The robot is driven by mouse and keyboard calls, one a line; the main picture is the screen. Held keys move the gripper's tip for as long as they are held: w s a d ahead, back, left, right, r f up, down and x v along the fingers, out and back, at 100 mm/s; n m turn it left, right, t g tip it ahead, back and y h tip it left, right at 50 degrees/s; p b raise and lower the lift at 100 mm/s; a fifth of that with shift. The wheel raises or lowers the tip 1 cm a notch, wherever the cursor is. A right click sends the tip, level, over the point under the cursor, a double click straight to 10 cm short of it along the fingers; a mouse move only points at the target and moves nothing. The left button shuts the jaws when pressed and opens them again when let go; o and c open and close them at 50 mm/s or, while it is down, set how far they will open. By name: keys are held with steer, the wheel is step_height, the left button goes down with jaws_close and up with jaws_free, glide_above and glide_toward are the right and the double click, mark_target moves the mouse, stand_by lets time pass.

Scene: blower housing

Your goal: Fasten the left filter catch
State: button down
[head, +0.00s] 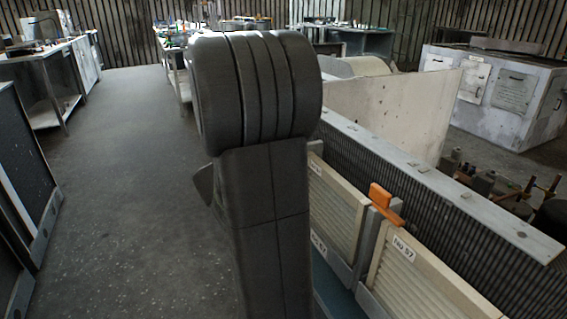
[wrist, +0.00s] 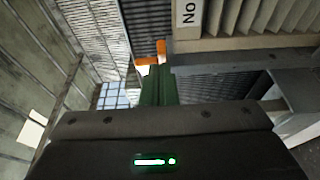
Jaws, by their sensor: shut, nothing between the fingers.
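In the head view an orange catch (head: 380,197) sits on the grey post between two pale filter panels (head: 335,212) and (head: 425,272). It has an upright block and a bar slanting down to the right. In the wrist view an orange catch (wrist: 146,61) shows just beyond the tips of my gripper (wrist: 157,72), partly covered by them. I cannot tell whether they touch, or whether it is the same catch as in the head view. My gripper's green fingers are together and empty. My arm hides the gripper and the housing's far left part in the head view.
A ribbed dark wall with a light top rail (head: 440,185) runs behind the filters. In the wrist view a filter panel (wrist: 240,25) with a "No" label and a grey frame bar (wrist: 240,60) lie close on the right. The floor (head: 130,180) at left is clear.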

steer(key=d+b, duration=0.1)
steer(key=b, duration=0.2)
steer(key=s+d+b, duration=0.1)
steer(key=d+b, duration=0.1)
steer(key=b, duration=0.1)
steer(key=shift+d+f+b, duration=0.1)
steer(key=shift+d+b, duration=0.1)
steer(key=shift+b, duration=0.1)
steer(key=shift+d, duration=0.1)
steer(key=shift+s+d+r+b, duration=0.1)
steer(key=shift+d+r+b, duration=0.15)
steer(key=shift+b, duration=0.25)
steer(key=shift+a+f, duration=0.1)
